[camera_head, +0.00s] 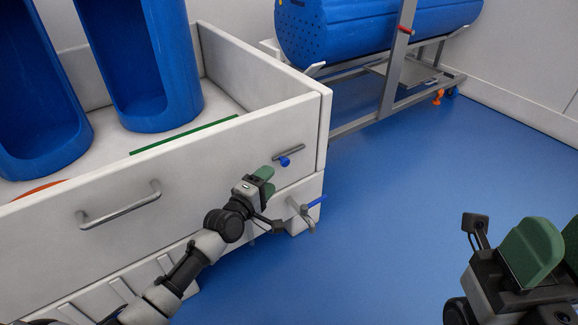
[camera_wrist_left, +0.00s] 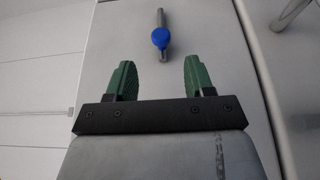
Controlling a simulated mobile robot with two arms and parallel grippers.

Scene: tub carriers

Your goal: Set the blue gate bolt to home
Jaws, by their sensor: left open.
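The blue gate bolt (camera_head: 284,161) is a blue knob on a short grey metal rod, mounted on the white front panel near its right end. In the left wrist view the blue knob (camera_wrist_left: 161,37) is ahead of my left gripper, centred between its fingers and beyond their tips. My left gripper (camera_head: 265,180) has green fingers and is open and empty, just below and left of the bolt, apart from it. It also shows in the left wrist view (camera_wrist_left: 159,78). My right gripper (camera_head: 548,250) is at the lower right, over the floor, with two green fingers apart and nothing visible between them.
The white carrier panel (camera_head: 200,165) has a metal handle (camera_head: 119,205) left of the bolt. A blue-levered tap (camera_head: 312,203) sits below right. Blue tubs (camera_head: 140,70) stand inside. A blue drum (camera_head: 365,30) rests on a metal frame behind. The blue floor (camera_head: 410,180) is clear.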

